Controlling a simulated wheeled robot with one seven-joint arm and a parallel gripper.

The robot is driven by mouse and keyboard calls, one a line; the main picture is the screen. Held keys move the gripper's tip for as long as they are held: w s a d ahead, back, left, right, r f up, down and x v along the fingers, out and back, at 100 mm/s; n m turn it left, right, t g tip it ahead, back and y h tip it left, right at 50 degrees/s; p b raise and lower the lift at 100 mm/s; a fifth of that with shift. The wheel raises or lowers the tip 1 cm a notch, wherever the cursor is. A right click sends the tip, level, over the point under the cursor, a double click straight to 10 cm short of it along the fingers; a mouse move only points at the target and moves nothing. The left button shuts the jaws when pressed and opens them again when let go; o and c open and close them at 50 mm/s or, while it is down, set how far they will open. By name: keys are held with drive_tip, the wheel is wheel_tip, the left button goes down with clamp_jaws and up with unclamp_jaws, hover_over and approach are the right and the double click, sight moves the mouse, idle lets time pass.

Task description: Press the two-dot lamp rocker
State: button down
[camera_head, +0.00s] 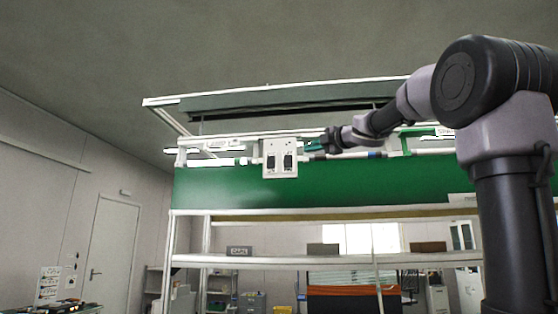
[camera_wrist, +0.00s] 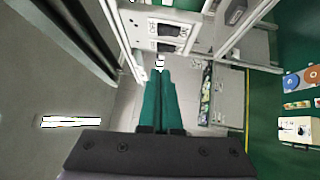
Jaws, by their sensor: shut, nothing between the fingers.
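A pale switch box (camera_head: 280,158) with two dark rockers side by side, left rocker (camera_head: 271,162) and right rocker (camera_head: 288,162), is mounted at the top of the green panel. Small marks show by the rockers, but I cannot tell which has two dots. My gripper (camera_head: 307,145), with teal fingers, is just right of the box in the head view. In the wrist view the fingers (camera_wrist: 160,72) are shut and empty, pointing towards the switch box (camera_wrist: 140,28), whose dark rockers (camera_wrist: 169,30) show beyond the tips. I see no clear contact.
The green panel (camera_head: 225,190) spans the bench frame under a pale rail. A hooded top (camera_head: 290,98) overhangs it. Shelves (camera_head: 300,262) lie below. In the wrist view a box with a dial (camera_wrist: 295,130) and coloured discs (camera_wrist: 291,80) are at the right.

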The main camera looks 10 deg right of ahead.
drive_tip(key=shift+w+a+n+y, duration=0.2)
drive_tip(key=shift+a+n+y, duration=0.1)
drive_tip(key=shift+a, duration=0.05)
approach(285, 158)
drive_tip(key=x, duration=0.3)
drive_tip(key=a+x, duration=0.1)
drive_tip(key=shift+w+a, duration=0.1)
drive_tip(key=shift+a, duration=0.1)
drive_tip(key=shift+w+d+r, duration=0.2)
drive_tip(key=shift+w, duration=0.5)
